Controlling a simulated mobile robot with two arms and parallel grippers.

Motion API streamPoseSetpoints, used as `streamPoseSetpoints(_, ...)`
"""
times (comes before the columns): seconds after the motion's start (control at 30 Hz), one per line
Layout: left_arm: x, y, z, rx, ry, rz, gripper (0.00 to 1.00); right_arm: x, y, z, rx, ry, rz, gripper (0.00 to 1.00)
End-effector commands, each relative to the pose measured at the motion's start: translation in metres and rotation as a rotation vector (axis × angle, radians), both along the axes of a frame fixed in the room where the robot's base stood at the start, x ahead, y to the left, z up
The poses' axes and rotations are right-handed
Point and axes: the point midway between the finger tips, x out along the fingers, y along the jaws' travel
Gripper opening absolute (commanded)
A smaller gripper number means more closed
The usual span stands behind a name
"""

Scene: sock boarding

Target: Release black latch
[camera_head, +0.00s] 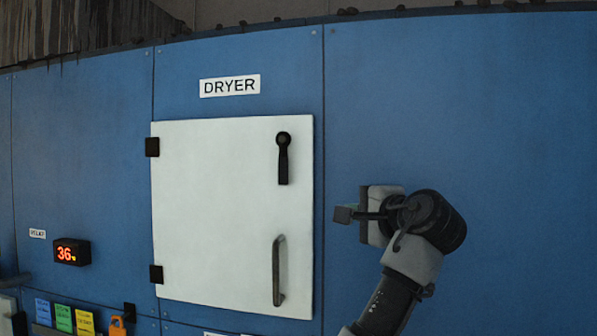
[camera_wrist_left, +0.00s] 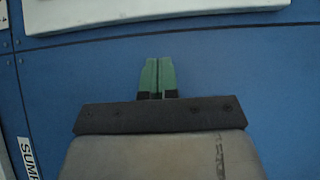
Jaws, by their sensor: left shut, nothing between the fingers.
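The black latch (camera_head: 283,160) is at the upper right of the white dryer door (camera_head: 210,215), its arm hanging straight down from a round pivot. The door looks closed. My right gripper (camera_head: 345,214) is right of the door in the head view, apart from the latch and lower than it; whether its fingers are open cannot be told. My left gripper (camera_wrist_left: 159,76) shows only in the left wrist view, its green fingers shut and empty in front of the blue panel, below a white panel edge (camera_wrist_left: 150,12).
A grey bar handle (camera_head: 279,270) is on the door below the latch. Black hinges (camera_head: 152,147) are on its left edge. A red display (camera_head: 71,252) and several coloured cards (camera_head: 63,318) are at lower left. The blue panel (camera_head: 480,110) right of the door is bare.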

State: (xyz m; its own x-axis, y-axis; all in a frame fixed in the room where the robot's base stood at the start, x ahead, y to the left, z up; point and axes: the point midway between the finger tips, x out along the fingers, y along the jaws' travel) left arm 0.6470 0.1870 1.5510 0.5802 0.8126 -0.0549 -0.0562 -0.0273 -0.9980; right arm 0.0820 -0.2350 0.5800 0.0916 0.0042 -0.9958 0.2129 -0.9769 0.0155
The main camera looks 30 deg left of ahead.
Motion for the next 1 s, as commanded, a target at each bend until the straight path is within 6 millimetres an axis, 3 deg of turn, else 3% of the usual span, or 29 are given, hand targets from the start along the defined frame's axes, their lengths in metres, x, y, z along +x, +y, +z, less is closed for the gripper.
streamPoseSetpoints(0.03,-0.011,-0.001,0.023,0.01,-0.021,0.019,0.0,0.0,0.0,0.001,0.0,0.0,0.0,0.43)
streamPoseSetpoints(0.1,-0.023,-0.002,0.043,0.02,-0.037,0.044,0.0,0.0,0.0,0.002,0.0,0.0,0.0,0.43)
streamPoseSetpoints(0.23,-0.036,-0.003,0.062,0.029,-0.053,0.069,0.0,0.0,0.0,0.002,0.0,0.0,0.0,0.43)
streamPoseSetpoints(0.67,-0.036,-0.001,0.065,0.03,-0.055,0.073,0.0,0.0,0.0,0.005,0.0,0.0,0.0,0.43)
streamPoseSetpoints(0.83,-0.025,0.017,0.067,0.03,-0.052,0.074,0.0,0.0,0.0,0.018,0.0,0.001,0.0,0.43)
streamPoseSetpoints(1.0,-0.007,0.048,0.069,0.031,-0.052,0.076,0.0,0.0,0.0,0.039,0.0,0.001,0.0,0.43)
